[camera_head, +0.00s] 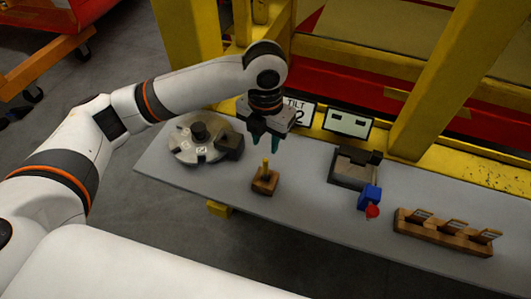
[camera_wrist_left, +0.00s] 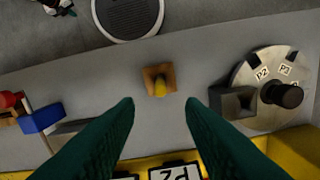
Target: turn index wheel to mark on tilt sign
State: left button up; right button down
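The index wheel (camera_head: 188,153) is a pale grey disc with a black knob on the left part of the table. In the left wrist view the wheel (camera_wrist_left: 250,74) shows labels that look like P2 and P3, and a dark block (camera_wrist_left: 233,102) sits at its edge. The tilt sign (camera_head: 300,104) is white, reads TILT with a 2 below, and is partly hidden by my left gripper. My left gripper (camera_head: 264,144) is open and empty, pointing down to the right of the wheel; its green fingers are apart in the left wrist view (camera_wrist_left: 159,103). My right gripper is out of view.
A wooden block with a yellow peg (camera_head: 265,181) stands in front of my left gripper. Further right are a dark fixture (camera_head: 350,170), a blue block with a red knob (camera_head: 369,196) and a wooden card rack (camera_head: 440,232). Yellow posts (camera_head: 435,80) rise behind the table.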

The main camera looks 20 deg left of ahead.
aim_at(197, 134)
jog(key=u, duration=1.15)
